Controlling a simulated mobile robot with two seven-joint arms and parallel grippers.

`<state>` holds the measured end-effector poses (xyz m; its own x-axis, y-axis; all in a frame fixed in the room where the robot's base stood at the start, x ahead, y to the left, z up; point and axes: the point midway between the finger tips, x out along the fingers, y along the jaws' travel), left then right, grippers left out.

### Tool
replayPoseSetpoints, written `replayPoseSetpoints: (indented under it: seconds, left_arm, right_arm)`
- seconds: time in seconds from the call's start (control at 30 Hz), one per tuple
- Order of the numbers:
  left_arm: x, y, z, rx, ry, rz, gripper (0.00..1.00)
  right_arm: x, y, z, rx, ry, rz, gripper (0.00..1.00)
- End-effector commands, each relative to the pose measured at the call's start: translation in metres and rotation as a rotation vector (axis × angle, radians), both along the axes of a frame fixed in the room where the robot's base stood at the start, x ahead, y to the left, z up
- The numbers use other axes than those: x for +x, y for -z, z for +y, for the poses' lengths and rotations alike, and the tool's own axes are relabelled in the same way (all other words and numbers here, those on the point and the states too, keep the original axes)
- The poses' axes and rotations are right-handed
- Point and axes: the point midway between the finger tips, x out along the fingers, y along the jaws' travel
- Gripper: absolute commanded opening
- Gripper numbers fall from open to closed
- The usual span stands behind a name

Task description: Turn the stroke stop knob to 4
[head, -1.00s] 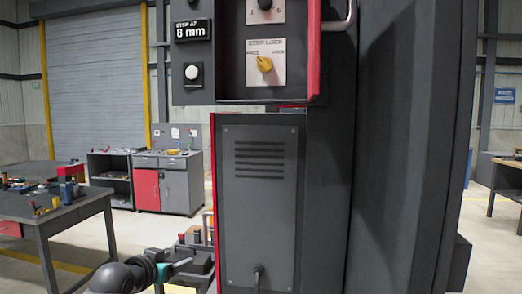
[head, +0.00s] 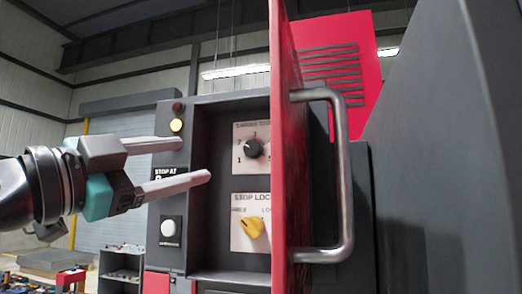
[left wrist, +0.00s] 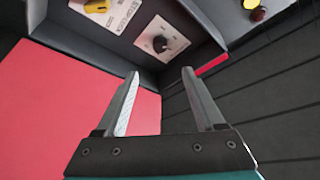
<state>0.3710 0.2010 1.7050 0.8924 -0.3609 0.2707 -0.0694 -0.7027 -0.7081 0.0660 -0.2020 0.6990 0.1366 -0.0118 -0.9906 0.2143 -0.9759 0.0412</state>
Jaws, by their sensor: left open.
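The stroke stop knob (head: 254,148) is a black dial on a pale plate with numbers around it, inside a recessed panel box. It also shows in the left wrist view (left wrist: 160,43), beyond the fingertips. Its exact setting is hard to read. Below it, the yellow stop lock knob (head: 252,227) sits on its own plate; it shows in the left wrist view too (left wrist: 96,6). My left gripper (head: 196,160) is open and empty, left of the knob and apart from it. In the left wrist view its two fingers (left wrist: 160,74) point toward the panel. My right gripper is out of view.
The red door (head: 287,150) of the box stands open to the right, with a metal handle (head: 341,180). A "STOP AT" display (head: 168,173), partly hidden by my gripper, a white button (head: 171,229) and a yellow button (head: 177,125) are on the left side. Shelving stands behind at left.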

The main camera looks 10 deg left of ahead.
Motion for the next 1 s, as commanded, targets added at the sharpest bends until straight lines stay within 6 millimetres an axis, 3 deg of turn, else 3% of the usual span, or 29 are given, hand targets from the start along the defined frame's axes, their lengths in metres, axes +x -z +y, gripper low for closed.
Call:
replayPoseSetpoints:
  seconds: [0.13,0.27,0.7,1.0]
  left_arm:
    - [0.014,-0.006,-0.006,-0.003,0.005,0.005,0.70]
    - [0.037,-0.014,-0.016,-0.005,0.007,0.006,0.70]
    - [0.116,-0.037,-0.048,-0.004,0.004,0.005,0.70]
    - [0.135,-0.040,-0.055,-0.002,0.001,0.003,0.70]
  right_arm:
    - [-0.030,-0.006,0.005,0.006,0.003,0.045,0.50]
    - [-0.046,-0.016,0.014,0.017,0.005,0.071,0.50]
    - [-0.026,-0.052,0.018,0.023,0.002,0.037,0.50]
    - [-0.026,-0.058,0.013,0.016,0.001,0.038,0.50]
